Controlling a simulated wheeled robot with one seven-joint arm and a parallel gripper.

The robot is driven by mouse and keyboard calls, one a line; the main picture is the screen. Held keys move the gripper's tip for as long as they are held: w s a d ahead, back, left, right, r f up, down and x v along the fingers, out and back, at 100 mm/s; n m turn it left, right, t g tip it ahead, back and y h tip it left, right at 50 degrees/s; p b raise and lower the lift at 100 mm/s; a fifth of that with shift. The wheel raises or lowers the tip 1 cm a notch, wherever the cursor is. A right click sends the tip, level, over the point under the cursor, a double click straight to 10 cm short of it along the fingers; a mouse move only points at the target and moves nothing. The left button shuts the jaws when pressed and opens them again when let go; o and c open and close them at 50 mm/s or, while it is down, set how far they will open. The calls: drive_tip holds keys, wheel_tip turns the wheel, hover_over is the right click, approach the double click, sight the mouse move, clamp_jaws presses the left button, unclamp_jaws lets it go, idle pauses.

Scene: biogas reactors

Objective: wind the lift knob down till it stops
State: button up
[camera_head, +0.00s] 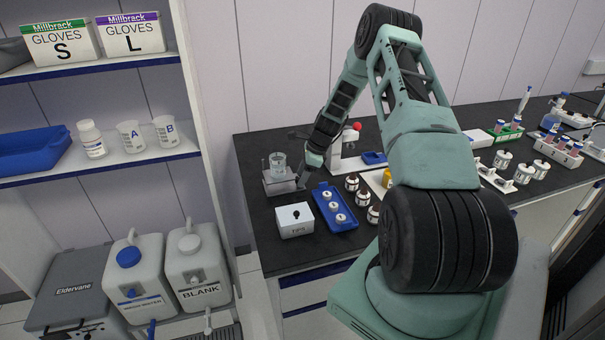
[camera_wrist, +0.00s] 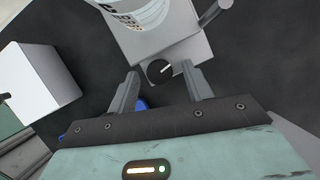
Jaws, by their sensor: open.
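The lift (camera_head: 279,187) is a grey stand with a flat plate on the left of the black bench. A clear glass beaker (camera_head: 278,161) stands on it. In the wrist view the lift's grey body (camera_wrist: 178,42) fills the top middle, with the beaker (camera_wrist: 140,10) partly cut off. The black round lift knob (camera_wrist: 159,72) with a white pointer mark faces my gripper. My gripper (camera_wrist: 160,72) is open, with one finger on each side of the knob. I cannot tell whether either finger touches it. In the head view my gripper (camera_head: 302,180) is beside the lift's right side.
A white box (camera_head: 295,221) with a black top knob stands in front of the lift; it is left in the wrist view (camera_wrist: 38,72). A blue tray (camera_head: 345,224) with several small jars lies to the right. A white stand (camera_head: 345,150) with a red knob is behind.

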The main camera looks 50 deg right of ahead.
drive_tip(key=c, duration=1)
drive_tip(key=shift+o, duration=0.2)
drive_tip(key=shift+n, duration=0.3)
drive_tip(key=n, duration=0.1)
drive_tip(key=n+g+b, duration=0.1)
drive_tip(key=n+y+b, duration=0.1)
drive_tip(key=n, duration=0.1)
drive_tip(key=shift+w+d+f+g, duration=0.1)
drive_tip(key=shift+w+f+g, duration=0.05)
drive_tip(key=shift+w+g, duration=0.15)
drive_tip(key=shift+w+n+g+y+b, duration=0.15)
drive_tip(key=shift+n+g+b, duration=0.3)
drive_tip(key=shift+n, duration=0.75)
drive_tip(key=shift+s+n+g+y+b, duration=0.15)
drive_tip(key=shift+n+g+b, duration=0.3)
drive_tip(key=shift+n, duration=0.75)
drive_tip(key=shift+w, duration=0.1)
drive_tip(key=shift+d, duration=0.1)
drive_tip(key=o, duration=1)
drive_tip(key=shift+c, duration=0.2)
